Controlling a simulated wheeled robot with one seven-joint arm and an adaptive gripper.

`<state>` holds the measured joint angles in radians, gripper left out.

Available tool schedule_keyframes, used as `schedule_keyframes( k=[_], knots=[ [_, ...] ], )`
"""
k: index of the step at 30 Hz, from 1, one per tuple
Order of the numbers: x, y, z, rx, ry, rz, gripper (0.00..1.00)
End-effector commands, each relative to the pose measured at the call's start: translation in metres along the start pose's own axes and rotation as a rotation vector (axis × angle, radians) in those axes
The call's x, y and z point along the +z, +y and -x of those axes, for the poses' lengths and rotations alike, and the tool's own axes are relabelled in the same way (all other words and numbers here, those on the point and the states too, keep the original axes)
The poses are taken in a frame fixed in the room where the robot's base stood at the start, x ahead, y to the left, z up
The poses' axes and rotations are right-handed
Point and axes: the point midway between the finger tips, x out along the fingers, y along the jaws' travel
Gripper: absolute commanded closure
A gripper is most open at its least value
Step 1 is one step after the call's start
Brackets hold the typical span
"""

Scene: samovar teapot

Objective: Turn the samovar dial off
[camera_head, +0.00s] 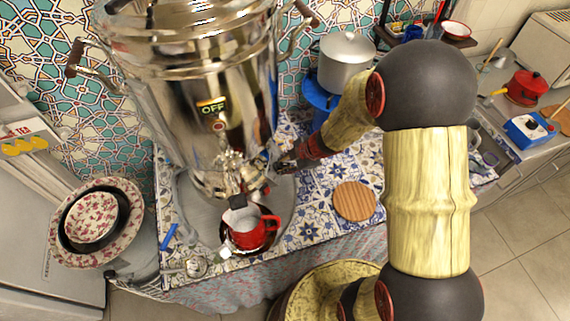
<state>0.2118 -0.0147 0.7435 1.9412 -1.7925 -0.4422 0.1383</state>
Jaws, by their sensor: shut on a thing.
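The shiny metal samovar (180,120) stands on the counter at the left of the head view. A lit label reading OFF (212,106) is on its front, with a small round red-rimmed knob or light (219,126) below it. The spigot (232,170) is lower on the front, above a red teapot (250,228). My gripper (280,165) is at the samovar's lower right side, right of the spigot. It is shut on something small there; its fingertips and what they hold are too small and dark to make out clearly. I cannot tell which part is the dial.
A round wooden board (354,201) lies on the blue-patterned cloth (312,205) right of the samovar. A silver pot (345,62) stands on a blue burner (318,95) behind my arm. Patterned bowls (75,245) are at the left. The cloth around the board is clear.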

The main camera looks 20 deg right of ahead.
Motion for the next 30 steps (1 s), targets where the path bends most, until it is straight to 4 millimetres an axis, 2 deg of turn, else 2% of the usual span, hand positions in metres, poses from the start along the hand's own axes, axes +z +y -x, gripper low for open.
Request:
schedule_keyframes(
  k=[11,30],
  knots=[
    [0.0027,-0.0029,-0.0040,0.076,-0.002,0.152,1.00],
    [0.0044,-0.0064,-0.0037,0.325,-0.003,0.676,1.00]
  ],
)
